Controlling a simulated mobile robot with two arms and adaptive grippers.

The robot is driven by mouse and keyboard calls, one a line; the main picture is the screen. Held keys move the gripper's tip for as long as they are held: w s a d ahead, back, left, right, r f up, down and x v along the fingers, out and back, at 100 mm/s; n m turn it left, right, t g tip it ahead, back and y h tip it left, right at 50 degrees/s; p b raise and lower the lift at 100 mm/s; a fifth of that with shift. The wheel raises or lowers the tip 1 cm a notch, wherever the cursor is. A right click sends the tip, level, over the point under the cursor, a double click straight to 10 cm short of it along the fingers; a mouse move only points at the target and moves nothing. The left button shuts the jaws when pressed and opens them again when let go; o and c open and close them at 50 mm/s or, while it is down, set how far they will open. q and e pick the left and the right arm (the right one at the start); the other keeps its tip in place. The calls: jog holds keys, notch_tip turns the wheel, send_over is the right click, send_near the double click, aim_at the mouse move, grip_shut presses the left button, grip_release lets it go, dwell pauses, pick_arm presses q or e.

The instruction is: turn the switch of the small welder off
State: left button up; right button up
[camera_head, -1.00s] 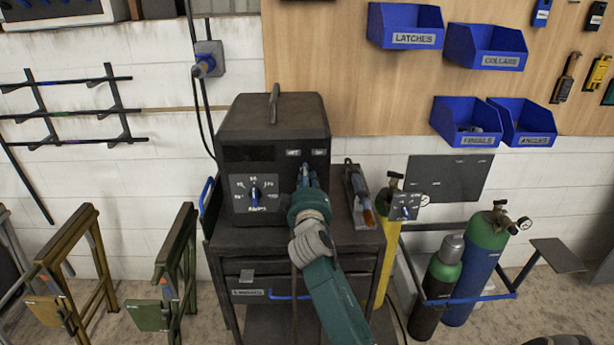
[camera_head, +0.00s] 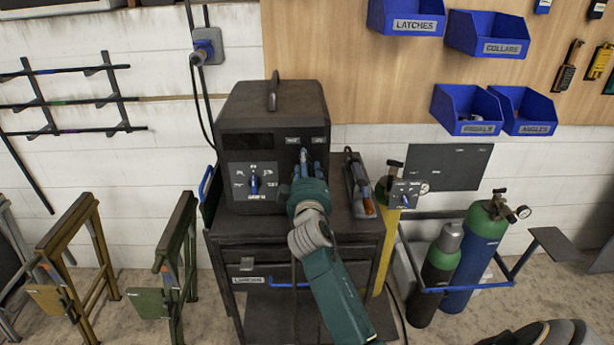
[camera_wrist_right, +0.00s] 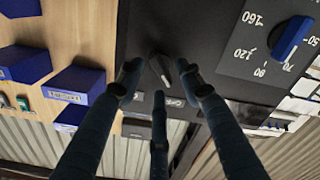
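The small welder (camera_head: 272,110) is a dark box with a top handle, standing on a dark cart. Its front has a blue dial (camera_head: 254,184) with a number scale, also large in the right wrist view (camera_wrist_right: 291,38). The switch (camera_wrist_right: 161,70), a dark round base with a grey lever, sits on the welder's front in the right wrist view. My right gripper (camera_head: 308,170) is at the welder's front. In the right wrist view its fingers (camera_wrist_right: 158,82) are spread around the switch, with visible gaps beside it. Contact is unclear. My left gripper is not in view.
A torch (camera_head: 360,184) lies on the cart (camera_head: 345,225) right of the welder. Gas cylinders (camera_head: 470,240) and a yellow post with a small switch panel (camera_head: 404,194) stand further right. Trestles (camera_head: 177,255) stand left. Blue bins (camera_head: 466,110) hang on the wall.

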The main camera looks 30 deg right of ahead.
jog(key=v, duration=1.1)
jog(key=shift+s+a+f, duration=0.1)
jog(key=shift+a, duration=0.05)
